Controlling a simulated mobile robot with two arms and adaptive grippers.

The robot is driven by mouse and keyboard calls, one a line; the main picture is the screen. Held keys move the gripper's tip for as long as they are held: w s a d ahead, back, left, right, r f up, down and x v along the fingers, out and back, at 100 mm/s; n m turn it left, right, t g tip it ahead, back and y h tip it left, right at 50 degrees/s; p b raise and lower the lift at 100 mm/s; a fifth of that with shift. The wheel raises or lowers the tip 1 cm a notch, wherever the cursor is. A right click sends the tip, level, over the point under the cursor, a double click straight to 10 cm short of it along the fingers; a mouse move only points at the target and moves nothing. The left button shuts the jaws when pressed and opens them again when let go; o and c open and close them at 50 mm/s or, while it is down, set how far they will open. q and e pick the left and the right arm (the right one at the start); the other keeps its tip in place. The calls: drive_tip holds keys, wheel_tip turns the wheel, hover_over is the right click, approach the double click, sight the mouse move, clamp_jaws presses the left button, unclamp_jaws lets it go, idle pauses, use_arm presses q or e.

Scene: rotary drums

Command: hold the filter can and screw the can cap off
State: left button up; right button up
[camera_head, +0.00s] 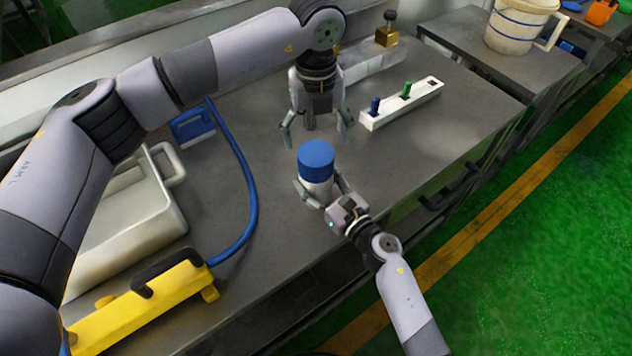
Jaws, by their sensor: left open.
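The filter can (317,187) stands upright on the grey table, a white body with the ribbed blue can cap (316,160) on top. My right gripper (319,181) reaches in low from the lower right, with one finger on each side of the white body; it looks shut on the can below the cap. My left gripper (316,138) hangs pointing down, above and just behind the cap in the picture. Its fingers are spread wide, with nothing between them, and it looks apart from the cap.
A white block with blue and green pegs (402,104) lies right of the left gripper. A pale tray (125,225), a blue hose (250,190) and a yellow tool (140,305) lie at left. A bucket (515,28) stands on another table. The table right of the can is clear.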

sight(316, 153)
clamp_jaws()
use_arm(q)
drive_tip(key=m, duration=1.2)
drive_tip(key=shift+m, duration=0.4)
drive_tip(key=m, duration=0.6)
drive_tip(key=shift+m, duration=0.3)
drive_tip(key=m, duration=0.8)
drive_tip(key=shift+m, duration=0.4)
drive_tip(key=m, duration=0.8)
drive_tip(key=shift+m, duration=0.3)
drive_tip(key=m, duration=0.8)
drive_tip(key=shift+f, duration=4)
drive_tip(key=shift+c, duration=0.2)
